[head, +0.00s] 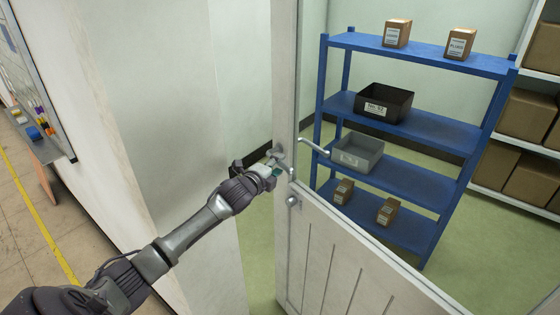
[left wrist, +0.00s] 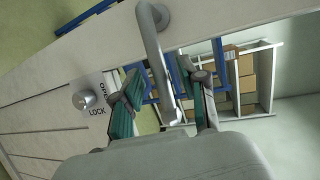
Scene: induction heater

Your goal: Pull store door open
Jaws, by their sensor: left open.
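The store door (head: 335,250) is white, with panelling below and a large opening or pane above. Green floor shows on both sides of its near edge, so it stands ajar. A metal lever handle (head: 313,146) sits near that edge; in the left wrist view the handle (left wrist: 155,50) reaches down between my fingers. My left gripper (head: 274,165) is at the door edge by the handle. In the left wrist view its green-padded fingers (left wrist: 160,108) are apart on either side of the lever; I cannot tell whether they touch it. My right gripper is not in view.
A round lock knob (left wrist: 84,99) with a plate marked LOCK is beside the handle. A blue shelf (head: 425,128) with boxes and bins stands behind the door. White shelving (head: 515,198) is at the right. A pale wall (head: 165,110) is close to my left arm.

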